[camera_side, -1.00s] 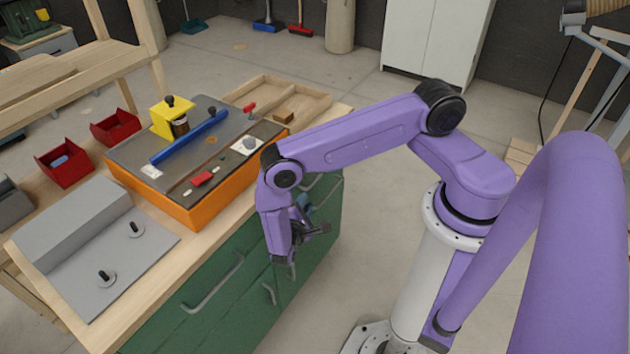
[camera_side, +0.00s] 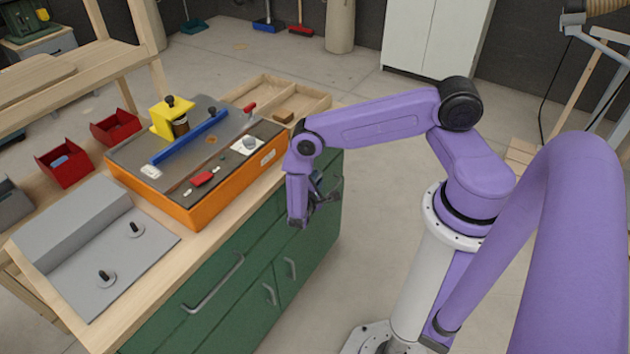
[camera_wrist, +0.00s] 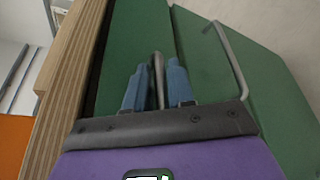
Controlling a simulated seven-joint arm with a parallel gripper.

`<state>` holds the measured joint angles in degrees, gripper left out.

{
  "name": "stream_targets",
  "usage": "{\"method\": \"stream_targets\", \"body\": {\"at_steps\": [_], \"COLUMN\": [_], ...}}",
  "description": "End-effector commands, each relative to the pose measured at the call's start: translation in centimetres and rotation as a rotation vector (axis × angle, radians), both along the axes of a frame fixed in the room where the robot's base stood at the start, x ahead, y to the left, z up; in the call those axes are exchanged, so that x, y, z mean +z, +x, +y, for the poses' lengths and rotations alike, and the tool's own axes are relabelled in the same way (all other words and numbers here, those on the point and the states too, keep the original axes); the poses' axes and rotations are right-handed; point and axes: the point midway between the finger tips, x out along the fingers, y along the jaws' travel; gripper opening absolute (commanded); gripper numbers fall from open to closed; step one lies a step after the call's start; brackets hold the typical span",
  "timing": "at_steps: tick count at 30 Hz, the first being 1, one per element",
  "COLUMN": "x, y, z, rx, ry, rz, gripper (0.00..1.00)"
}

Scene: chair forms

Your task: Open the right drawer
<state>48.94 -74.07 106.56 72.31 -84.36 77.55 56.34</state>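The green right drawer (camera_side: 327,164) lies under the right end of the wooden worktop in the side view, partly hidden by my wrist. My gripper (camera_side: 322,190) is at its front. In the wrist view the green drawer front (camera_wrist: 140,32) fills the upper middle. The thin metal drawer handle (camera_wrist: 158,72) stands between the two blue fingers of my gripper (camera_wrist: 154,84). The fingers are apart, one on each side of the handle, with the right finger very close to it. I see no clear sign that the drawer stands out from the cabinet.
The wooden worktop edge (camera_wrist: 66,90) runs close along the drawer's top. A door handle (camera_wrist: 236,62) is on the neighbouring green panel. The left drawer handle (camera_side: 213,284) is further left. An orange-sided box (camera_side: 190,212) sits on the worktop. The floor before the cabinet is clear.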

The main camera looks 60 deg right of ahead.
Motion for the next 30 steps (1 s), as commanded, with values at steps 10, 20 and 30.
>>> {"method": "stream_targets", "body": {"at_steps": [10, 20, 30], "x": [0.0, 0.0, 0.1], "y": [0.0, -1.6, -8.5], "z": [0.0, 0.1, 0.1], "rx": [0.0, 0.003, 0.007], "ry": [0.0, -0.002, -0.007], "rz": [0.001, 0.005, 0.007], "gripper": [0.0, 0.0, 0.0]}}
